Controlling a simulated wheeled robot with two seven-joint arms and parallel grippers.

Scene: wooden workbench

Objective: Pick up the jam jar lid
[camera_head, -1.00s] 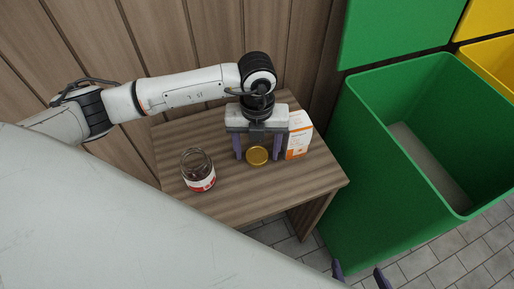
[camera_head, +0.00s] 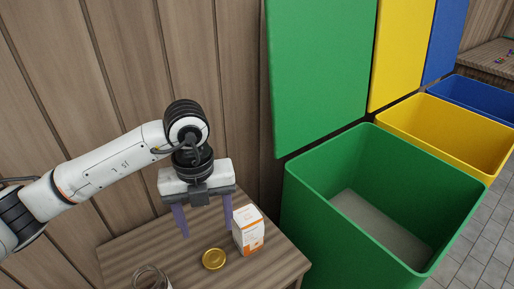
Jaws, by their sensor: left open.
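The jam jar lid (camera_head: 214,259) is a round gold disc lying flat on the wooden workbench (camera_head: 130,258). My left gripper (camera_head: 207,233) is open, pointing down, with its two purple fingers spread apart. It shows just behind the lid in the picture, and nothing is between the fingers. The glass jam jar (camera_head: 150,279) stands open at the bottom edge of the view, mostly cut off. My right gripper is not in view.
A white and orange carton (camera_head: 248,231) stands close to the right finger. A large open green bin (camera_head: 330,235) stands right of the bench, with yellow (camera_head: 450,130) and blue (camera_head: 485,97) bins beyond. A wood-panelled wall rises behind the bench.

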